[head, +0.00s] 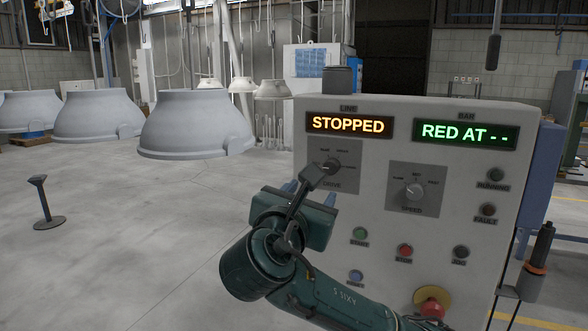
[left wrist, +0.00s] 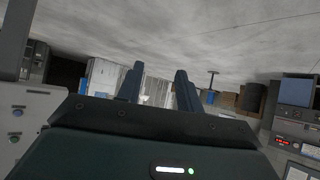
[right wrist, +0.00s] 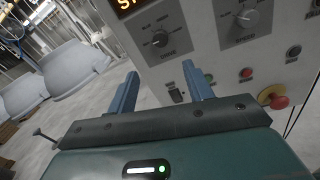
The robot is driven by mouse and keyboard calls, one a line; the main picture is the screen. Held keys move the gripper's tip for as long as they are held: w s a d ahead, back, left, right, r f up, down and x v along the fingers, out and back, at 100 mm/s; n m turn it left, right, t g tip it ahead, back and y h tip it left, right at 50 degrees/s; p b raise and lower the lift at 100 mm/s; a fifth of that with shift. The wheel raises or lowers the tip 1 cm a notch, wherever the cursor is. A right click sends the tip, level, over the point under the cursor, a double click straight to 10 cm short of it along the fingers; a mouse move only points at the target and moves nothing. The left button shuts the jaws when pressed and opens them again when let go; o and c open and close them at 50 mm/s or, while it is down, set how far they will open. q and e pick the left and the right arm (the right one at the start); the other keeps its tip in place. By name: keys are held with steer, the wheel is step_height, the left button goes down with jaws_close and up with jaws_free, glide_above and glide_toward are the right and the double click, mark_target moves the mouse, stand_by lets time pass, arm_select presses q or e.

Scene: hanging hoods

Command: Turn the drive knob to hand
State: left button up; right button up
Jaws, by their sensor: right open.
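The drive knob (right wrist: 160,40) is dark and sits on a grey plate marked DRIVE, on the front of a light control cabinet (head: 460,240). In the head view the knob (head: 332,166) shows only partly, behind a dark part of my right arm. Its small position labels are too blurred to read surely. My right gripper (right wrist: 161,78) is open and empty, its blue fingers apart below the knob in the right wrist view and not touching it. In the head view it (head: 310,191) is in front of the cabinet. My left gripper (left wrist: 158,80) is open and empty, away from the panel.
The displays read STOPPED (head: 349,125) and RED AT - - (head: 467,133). A speed knob (head: 415,191) is right of the drive knob. Several buttons and a red emergency stop (head: 430,301) sit below. Grey hoods (head: 195,122) hang at left over open floor.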

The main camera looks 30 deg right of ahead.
mark_target(330, 168)
steer(key=x, duration=0.5)
steer(key=p+x, duration=0.1)
steer(key=x, duration=0.5)
steer(key=shift+d+r, duration=0.25)
steer(key=shift+d, duration=0.1)
steer(key=shift+w+d, duration=0.25)
steer(key=shift+w, duration=0.05)
steer(key=shift+w+d+f, duration=0.1)
steer(key=shift+w+d, duration=0.15)
steer(key=shift+w, duration=0.05)
arm_select(q)
steer(key=shift+s+a+r, duration=0.1)
steer(key=shift+r, duration=0.05)
arm_select(e)
steer(key=c, duration=1)
arm_select(q)
steer(key=shift+s, duration=0.1)
arm_select(e)
steer(key=shift+o, duration=0.2)
